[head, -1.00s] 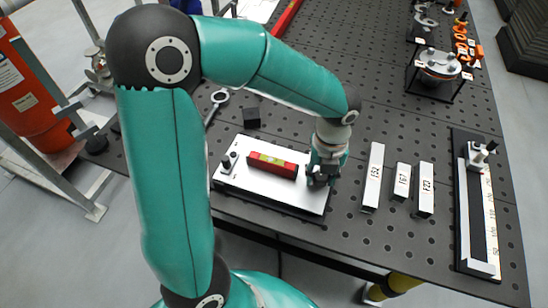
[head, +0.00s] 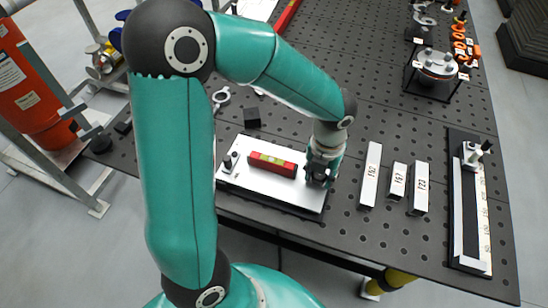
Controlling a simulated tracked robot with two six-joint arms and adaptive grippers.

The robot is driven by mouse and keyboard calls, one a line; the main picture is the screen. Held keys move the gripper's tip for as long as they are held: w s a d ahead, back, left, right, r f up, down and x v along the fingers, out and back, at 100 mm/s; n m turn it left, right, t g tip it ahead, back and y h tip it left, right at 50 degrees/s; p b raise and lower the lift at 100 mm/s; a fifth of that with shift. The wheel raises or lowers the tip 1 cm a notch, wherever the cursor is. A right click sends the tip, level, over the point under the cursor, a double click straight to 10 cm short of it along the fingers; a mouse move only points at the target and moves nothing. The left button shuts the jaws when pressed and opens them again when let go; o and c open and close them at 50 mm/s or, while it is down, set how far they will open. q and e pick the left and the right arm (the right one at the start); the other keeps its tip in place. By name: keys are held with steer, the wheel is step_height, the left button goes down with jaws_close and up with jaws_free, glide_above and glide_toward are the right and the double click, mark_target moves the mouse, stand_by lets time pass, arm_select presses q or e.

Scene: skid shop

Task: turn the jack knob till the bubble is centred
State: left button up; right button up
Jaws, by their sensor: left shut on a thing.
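A red level (head: 285,168) with a yellow-green vial lies on the white plate (head: 262,188), left of my left gripper. The bubble is too small to read. My left gripper (head: 319,177) points down at the plate's right end and is shut on a knob there, which it mostly hides. A dark knob (head: 230,162) stands upright at the plate's left end, apart from the gripper. My right gripper is not in view.
Several white labelled blocks (head: 371,176) stand just right of the gripper on the dark perforated table (head: 330,235). A long scale fixture (head: 470,215) lies farther right. A small black block (head: 252,117) sits behind the plate.

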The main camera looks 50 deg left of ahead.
arm_select(q)
steer(key=shift+f, duration=0.1)
stand_by(0.6)
steer(key=o, duration=1.3)
steer(key=shift+o, duration=0.2)
steer(key=shift+r, duration=0.2)
steer(key=shift+r+p, duration=1.45)
steer(key=shift+p, duration=0.05)
steer(key=shift+r, duration=1.95)
